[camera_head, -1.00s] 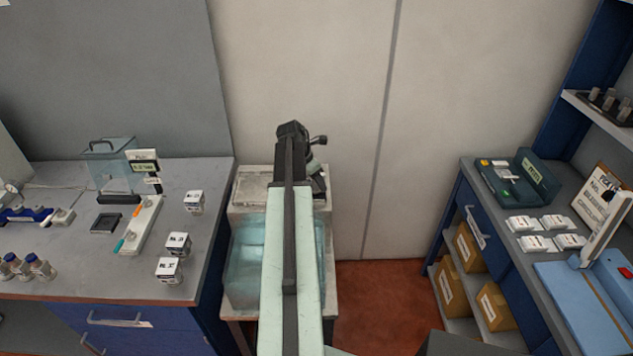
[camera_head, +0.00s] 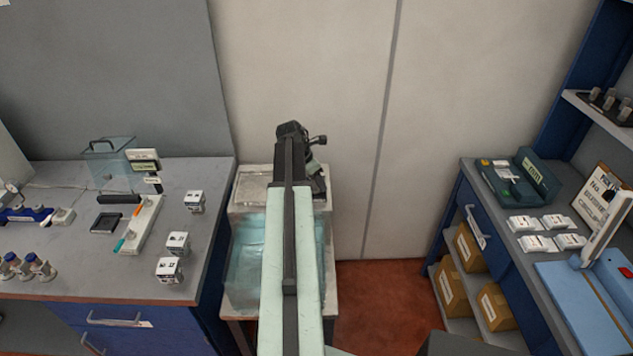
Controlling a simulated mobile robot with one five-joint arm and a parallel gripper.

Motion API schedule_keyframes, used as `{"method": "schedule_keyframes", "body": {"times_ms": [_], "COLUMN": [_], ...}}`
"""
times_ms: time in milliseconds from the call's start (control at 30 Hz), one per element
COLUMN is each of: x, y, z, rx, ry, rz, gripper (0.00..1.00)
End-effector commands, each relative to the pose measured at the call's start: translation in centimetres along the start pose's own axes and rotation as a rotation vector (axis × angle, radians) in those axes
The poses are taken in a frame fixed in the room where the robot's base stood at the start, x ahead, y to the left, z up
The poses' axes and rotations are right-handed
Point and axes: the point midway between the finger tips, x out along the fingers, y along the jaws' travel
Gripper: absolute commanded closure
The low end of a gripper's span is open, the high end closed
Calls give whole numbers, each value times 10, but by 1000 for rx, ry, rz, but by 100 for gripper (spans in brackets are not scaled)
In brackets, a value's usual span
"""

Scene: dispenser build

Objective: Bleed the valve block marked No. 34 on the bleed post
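My arm reaches forward over a small stand with a clear water tank (camera_head: 245,262). My gripper (camera_head: 312,180) is at the arm's far end, above the stand's pale back ledge (camera_head: 250,187). The arm hides most of it, so I cannot tell whether it is open or holds anything. Three white blocks with printed labels stand on the left bench: one at the back (camera_head: 194,201), one in the middle (camera_head: 178,244) and one in front (camera_head: 169,270). Their numbers are too small to read surely. I cannot identify the bleed post or block No. 34.
The grey left bench (camera_head: 75,270) also holds a white strip with coloured levers (camera_head: 140,224), a clear box (camera_head: 108,165), a dark tray (camera_head: 106,223) and bottles (camera_head: 40,267). The right bench holds a green case (camera_head: 515,180), white packets (camera_head: 540,244) and a blue board (camera_head: 580,310). Red floor (camera_head: 385,300) lies between.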

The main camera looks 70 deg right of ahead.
Motion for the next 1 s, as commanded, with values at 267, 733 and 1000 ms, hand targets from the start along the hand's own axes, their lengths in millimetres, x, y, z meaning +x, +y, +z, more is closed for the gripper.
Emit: {"method": "schedule_keyframes", "body": {"times_ms": [267,733,1000], "x": [6,8,-5], "y": [0,0,0], "z": [-3,-4,-3], "rx": [-1,-1,-1], "ry": [-1,0,0], "rz": [0,0,1], "gripper": [100,40,40]}}
